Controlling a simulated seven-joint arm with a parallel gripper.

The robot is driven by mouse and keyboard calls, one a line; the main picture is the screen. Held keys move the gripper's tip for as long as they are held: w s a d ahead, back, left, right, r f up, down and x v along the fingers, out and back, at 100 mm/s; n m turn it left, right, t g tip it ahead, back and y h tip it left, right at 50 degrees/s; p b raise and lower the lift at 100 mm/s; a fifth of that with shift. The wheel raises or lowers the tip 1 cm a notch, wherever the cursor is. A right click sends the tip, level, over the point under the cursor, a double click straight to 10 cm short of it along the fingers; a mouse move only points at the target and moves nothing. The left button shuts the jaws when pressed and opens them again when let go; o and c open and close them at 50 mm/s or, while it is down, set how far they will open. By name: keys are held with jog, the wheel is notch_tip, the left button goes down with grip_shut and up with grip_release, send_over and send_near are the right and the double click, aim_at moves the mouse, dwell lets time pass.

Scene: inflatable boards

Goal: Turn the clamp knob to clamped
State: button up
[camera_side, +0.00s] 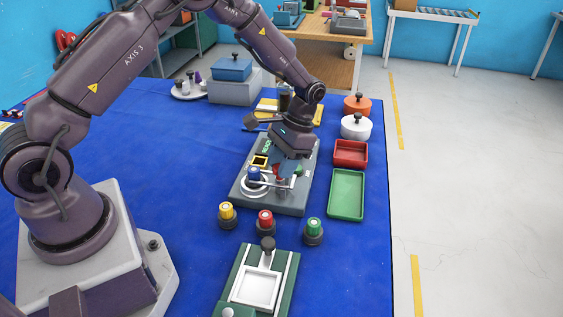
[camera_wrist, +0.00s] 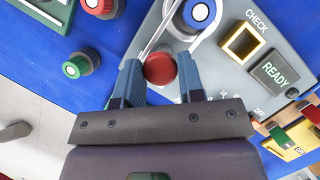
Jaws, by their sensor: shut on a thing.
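The grey test station (camera_side: 292,206) lies on the blue mat, with CHECK and READY lettering on its panel (camera_wrist: 235,75). A round red clamp knob (camera_wrist: 160,68) sits at its front edge; it also shows in the side view (camera_side: 280,182), partly hidden by my fingers. My gripper (camera_wrist: 161,68) points down at the station (camera_side: 283,172), its blue fingers on either side of the red knob, shut on it. A blue-capped piece (camera_wrist: 199,12) stands in a pale ring beside the knob, and shows in the side view (camera_side: 254,174). Whether the knob reads clamped cannot be told.
Yellow (camera_side: 227,211), red (camera_side: 265,218) and green (camera_side: 314,227) capped pieces stand in front of the station. A green tray (camera_side: 347,172) and red tray (camera_side: 350,146) lie to its right. A green fixture (camera_side: 232,280) is nearer the camera.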

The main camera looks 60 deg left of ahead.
jog(key=o, duration=0.9)
jog(key=shift+r, duration=0.1)
jog(key=v, duration=1.3)
jog(key=s+d+r+t, duration=0.2)
jog(key=s+r+t, duration=0.3)
jog(key=s, duration=0.7)
jog(key=s+d+r+t, duration=0.2)
jog(key=s+r+t, duration=0.3)
jog(key=s+r, duration=0.4)
jog(key=s, duration=0.4)
